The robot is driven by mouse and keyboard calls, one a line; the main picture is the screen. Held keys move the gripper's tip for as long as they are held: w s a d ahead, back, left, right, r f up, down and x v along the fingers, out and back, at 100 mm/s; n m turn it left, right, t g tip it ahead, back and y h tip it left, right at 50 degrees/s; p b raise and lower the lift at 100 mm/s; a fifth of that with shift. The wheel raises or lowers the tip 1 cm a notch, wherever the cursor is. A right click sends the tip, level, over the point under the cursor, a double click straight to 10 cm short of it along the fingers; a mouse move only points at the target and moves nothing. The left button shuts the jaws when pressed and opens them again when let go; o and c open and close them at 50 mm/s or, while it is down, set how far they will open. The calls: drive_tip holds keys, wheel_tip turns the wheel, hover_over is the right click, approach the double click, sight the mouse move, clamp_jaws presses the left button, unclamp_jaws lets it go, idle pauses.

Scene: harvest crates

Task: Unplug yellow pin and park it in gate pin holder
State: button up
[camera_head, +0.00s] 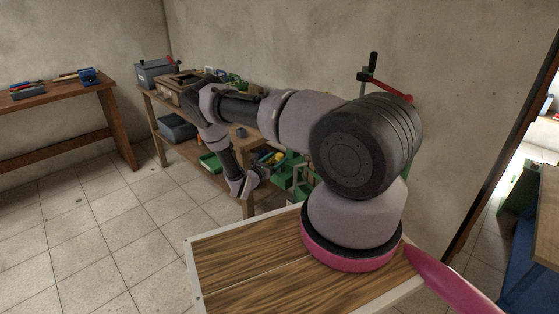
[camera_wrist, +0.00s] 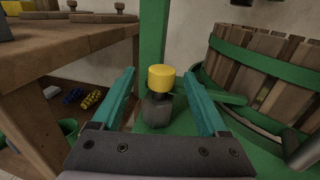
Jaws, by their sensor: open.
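The yellow pin (camera_wrist: 162,77) shows in the wrist view as a round yellow cap standing upright on a dark grey block (camera_wrist: 157,110), on a green base. My gripper (camera_wrist: 159,70) is open, with one teal finger to the left and one to the right of the pin in the picture. I cannot tell how far the fingers are from the pin in depth, and no contact shows. In the head view a small yellow spot (camera_head: 279,157) shows beside the end of my arm. I cannot make out the gate pin holder in either view.
A green post (camera_wrist: 152,35) rises behind the pin. A slatted wooden tub (camera_wrist: 262,70) with green bands stands close on the right, with a green bar near the right finger. A wooden bench (camera_wrist: 75,45) is on the left. The tiled floor (camera_head: 120,225) is clear.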

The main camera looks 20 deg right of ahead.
drive_tip(key=x, duration=0.5)
drive_tip(key=shift+d+f, duration=0.1)
drive_tip(key=shift+d, duration=0.1)
clamp_jaws()
